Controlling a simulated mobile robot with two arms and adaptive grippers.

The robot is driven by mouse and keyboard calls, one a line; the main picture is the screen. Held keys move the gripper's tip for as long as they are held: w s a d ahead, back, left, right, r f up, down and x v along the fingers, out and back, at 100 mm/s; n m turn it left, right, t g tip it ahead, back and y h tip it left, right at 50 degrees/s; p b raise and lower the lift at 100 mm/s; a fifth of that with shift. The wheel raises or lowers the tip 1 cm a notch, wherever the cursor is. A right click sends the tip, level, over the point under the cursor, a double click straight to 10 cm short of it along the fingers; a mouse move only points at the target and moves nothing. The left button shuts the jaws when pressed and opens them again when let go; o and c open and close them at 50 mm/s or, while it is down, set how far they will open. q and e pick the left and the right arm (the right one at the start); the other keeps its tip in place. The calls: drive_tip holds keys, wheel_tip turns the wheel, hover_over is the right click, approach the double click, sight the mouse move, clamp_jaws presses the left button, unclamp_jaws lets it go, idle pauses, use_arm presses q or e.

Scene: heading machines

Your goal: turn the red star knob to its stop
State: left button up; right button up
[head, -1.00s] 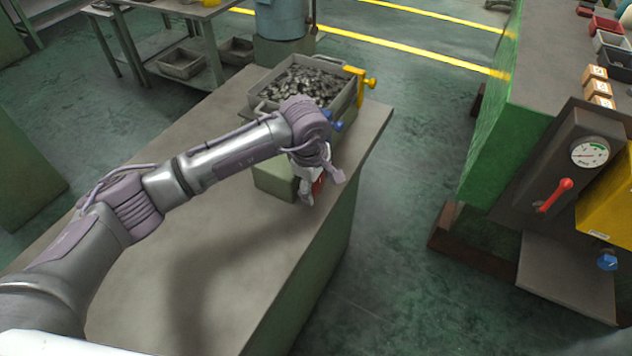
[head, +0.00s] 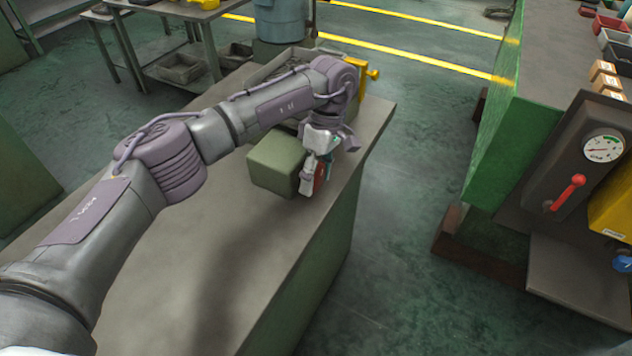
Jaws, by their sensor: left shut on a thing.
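The red star knob (head: 318,177) shows as a small red patch on the right side of a green box (head: 276,163), which stands on the grey-topped bench. My left gripper (head: 315,182) is at the knob, its fingers around it and shut on it. The fingers cover most of the knob, so its points and its angle cannot be made out. My right gripper is not in view.
A metal bin (head: 285,62) with a yellow valve (head: 368,72) stands behind my left arm on the bench (head: 230,250). At right is a machine with a gauge (head: 603,148) and a red lever (head: 568,192). Green floor lies between.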

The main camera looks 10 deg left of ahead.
use_arm(q)
drive_tip(key=o, duration=1.2)
drive_tip(key=shift+c, duration=0.2)
wheel_tip(320, 180, up, 10)
